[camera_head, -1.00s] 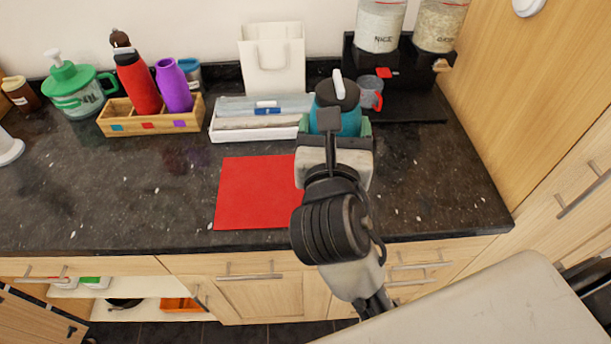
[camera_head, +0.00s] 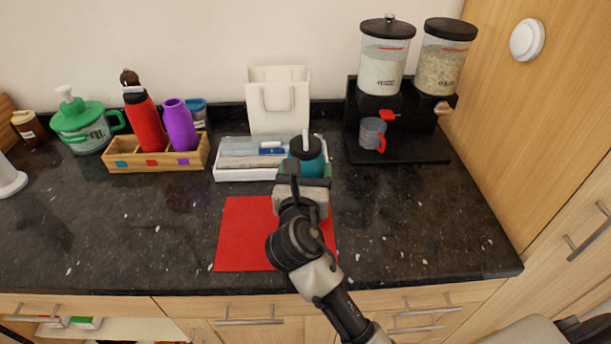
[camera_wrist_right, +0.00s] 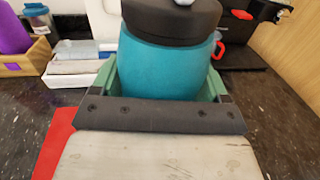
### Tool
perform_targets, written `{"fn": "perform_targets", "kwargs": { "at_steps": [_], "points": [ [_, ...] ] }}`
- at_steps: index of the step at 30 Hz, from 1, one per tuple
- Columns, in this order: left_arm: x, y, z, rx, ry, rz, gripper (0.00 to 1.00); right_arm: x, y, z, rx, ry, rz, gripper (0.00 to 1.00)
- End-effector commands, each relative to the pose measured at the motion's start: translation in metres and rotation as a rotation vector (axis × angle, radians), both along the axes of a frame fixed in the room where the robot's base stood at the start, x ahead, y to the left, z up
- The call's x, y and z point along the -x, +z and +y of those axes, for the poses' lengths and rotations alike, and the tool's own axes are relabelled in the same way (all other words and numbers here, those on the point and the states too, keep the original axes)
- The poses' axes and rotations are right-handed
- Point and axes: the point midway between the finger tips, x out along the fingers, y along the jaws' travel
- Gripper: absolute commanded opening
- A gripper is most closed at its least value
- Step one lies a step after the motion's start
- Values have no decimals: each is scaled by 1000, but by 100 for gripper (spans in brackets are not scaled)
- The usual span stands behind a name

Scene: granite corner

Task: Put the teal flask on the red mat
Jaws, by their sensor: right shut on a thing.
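The teal flask (camera_head: 309,164) with a black lid is upright in my right gripper (camera_head: 304,172), behind the right part of the red mat (camera_head: 245,240) in the head view. In the right wrist view the flask (camera_wrist_right: 168,68) stands between the green-padded fingers, which are shut on it (camera_wrist_right: 165,85). The flask's base is hidden by the gripper, so I cannot tell its height above the counter. The red mat lies flat near the counter's front, and my right wrist covers part of it. My left gripper is not in view.
A white tray (camera_head: 228,174) lies just left of the flask. A wooden caddy (camera_head: 150,163) holds a red bottle (camera_head: 146,122) and a purple bottle (camera_head: 180,126). A dispenser stand (camera_head: 425,150) with a grey cup (camera_head: 370,130) is at back right. Counter right of the mat is clear.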

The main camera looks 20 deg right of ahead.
Motion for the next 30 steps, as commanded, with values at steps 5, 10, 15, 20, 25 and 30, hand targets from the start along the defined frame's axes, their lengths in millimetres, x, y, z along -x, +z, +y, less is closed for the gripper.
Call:
{"fn": "perform_targets", "kwargs": {
  "at_steps": [5, 10, 15, 20, 25, 30],
  "points": [
    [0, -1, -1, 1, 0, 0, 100, 0, -8, 0, 2, 1, -4, 34],
    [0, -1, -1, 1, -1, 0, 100, 0, -8, 0, 1, 1, -4, 34],
    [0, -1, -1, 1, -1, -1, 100, 0, -12, 0, 0, 1, -1, 80],
    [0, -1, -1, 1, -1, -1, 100, 0, -12, 0, 0, 1, -1, 100],
    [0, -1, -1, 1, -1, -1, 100, 0, -11, 0, -1, 1, -1, 100],
    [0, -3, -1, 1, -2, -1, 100, 8, -10, 4, -1, 2, -1, 100]
  ]
}}
